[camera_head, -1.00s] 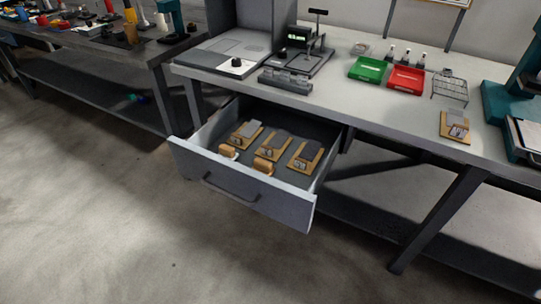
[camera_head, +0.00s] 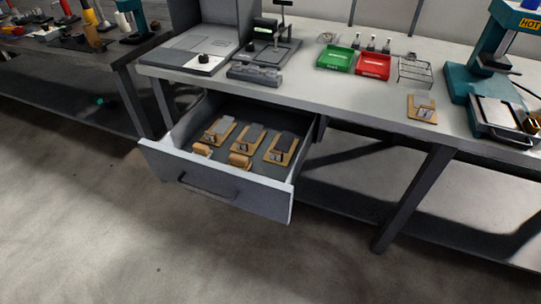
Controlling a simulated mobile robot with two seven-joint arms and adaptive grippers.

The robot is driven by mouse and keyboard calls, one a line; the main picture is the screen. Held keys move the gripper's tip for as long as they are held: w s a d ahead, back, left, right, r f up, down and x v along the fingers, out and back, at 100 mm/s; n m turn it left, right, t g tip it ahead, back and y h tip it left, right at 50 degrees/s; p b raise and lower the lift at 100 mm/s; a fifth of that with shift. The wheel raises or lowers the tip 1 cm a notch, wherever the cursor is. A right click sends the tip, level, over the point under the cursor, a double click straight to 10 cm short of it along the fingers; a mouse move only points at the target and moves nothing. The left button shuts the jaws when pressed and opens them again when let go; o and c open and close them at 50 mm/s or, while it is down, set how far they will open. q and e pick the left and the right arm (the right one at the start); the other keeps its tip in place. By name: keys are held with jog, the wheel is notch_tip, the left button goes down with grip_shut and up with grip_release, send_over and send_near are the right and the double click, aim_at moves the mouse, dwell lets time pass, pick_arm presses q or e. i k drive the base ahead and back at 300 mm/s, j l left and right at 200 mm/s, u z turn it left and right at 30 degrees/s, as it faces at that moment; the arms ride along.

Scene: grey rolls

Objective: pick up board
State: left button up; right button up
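Several boards lie in an open drawer under the workbench. Each looks like a tan base with a grey block on top. A left board (camera_head: 219,130), a middle board (camera_head: 248,137) and a right board (camera_head: 281,149) form the back row. Two smaller tan pieces, a left one (camera_head: 202,150) and a right one (camera_head: 240,160), lie nearer the drawer front. Another similar board (camera_head: 422,107) lies on the benchtop at the right. Neither of my grippers shows in the head view.
The drawer (camera_head: 215,187) is pulled out, with a dark handle on its front. The benchtop (camera_head: 340,95) holds a green tray (camera_head: 335,59), a red tray (camera_head: 373,66), a wire rack (camera_head: 414,70) and a teal press (camera_head: 480,75). The floor before the drawer is clear.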

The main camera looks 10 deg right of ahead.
aim_at(247, 144)
jog(key=i+j+z, duration=0.35)
jog(key=j, duration=0.4)
jog(key=i+j+z, duration=0.2)
jog(key=i+j, duration=0.1)
jog(key=j, duration=0.1)
